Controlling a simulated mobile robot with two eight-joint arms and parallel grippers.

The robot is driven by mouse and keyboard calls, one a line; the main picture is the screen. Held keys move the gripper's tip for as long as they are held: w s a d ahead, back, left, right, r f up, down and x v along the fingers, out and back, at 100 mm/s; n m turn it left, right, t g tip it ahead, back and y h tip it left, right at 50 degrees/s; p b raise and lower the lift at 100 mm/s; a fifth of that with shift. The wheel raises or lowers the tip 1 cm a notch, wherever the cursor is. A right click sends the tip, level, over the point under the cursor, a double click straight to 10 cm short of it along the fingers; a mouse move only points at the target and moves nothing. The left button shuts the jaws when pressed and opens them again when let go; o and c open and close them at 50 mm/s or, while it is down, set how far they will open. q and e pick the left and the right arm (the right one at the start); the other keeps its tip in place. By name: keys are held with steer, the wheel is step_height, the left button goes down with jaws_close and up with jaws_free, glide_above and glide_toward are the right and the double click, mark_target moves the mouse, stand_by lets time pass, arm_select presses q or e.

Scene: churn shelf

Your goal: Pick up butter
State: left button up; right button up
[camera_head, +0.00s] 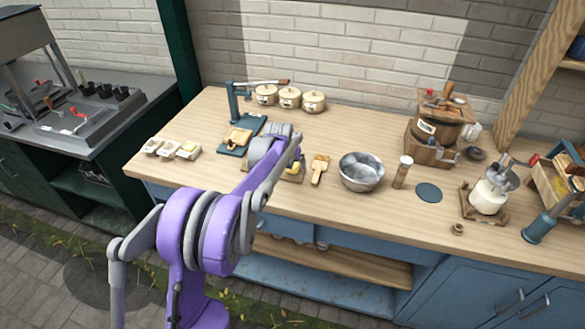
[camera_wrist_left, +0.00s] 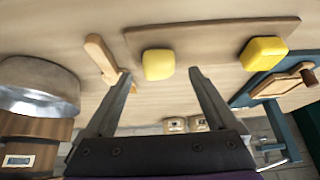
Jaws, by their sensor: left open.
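Two yellow butter blocks lie on a wooden board (camera_wrist_left: 215,32) in the left wrist view. The nearer butter (camera_wrist_left: 158,64) is between the tips of my left gripper (camera_wrist_left: 161,72), with a gap on each side. The other butter (camera_wrist_left: 264,53) lies to the right, outside the fingers. My left gripper is open and empty. In the head view one yellow butter (camera_head: 291,164) shows beside my left wrist, which covers part of the board and hides the fingers. My right gripper is not in view.
A wooden paddle (camera_head: 319,169) and a metal bowl (camera_head: 361,172) stand right of the board. A teal press stand (camera_head: 238,135) is to the left. Small white dishes (camera_head: 169,149) sit further left, and lidded pots (camera_head: 290,97) at the back. The counter's middle back is clear.

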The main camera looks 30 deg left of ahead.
arm_select(q)
steer(key=x, duration=0.3)
steer(key=shift+r, duration=0.1)
steer(key=shift+c, duration=0.7)
steer(key=c, duration=1.2)
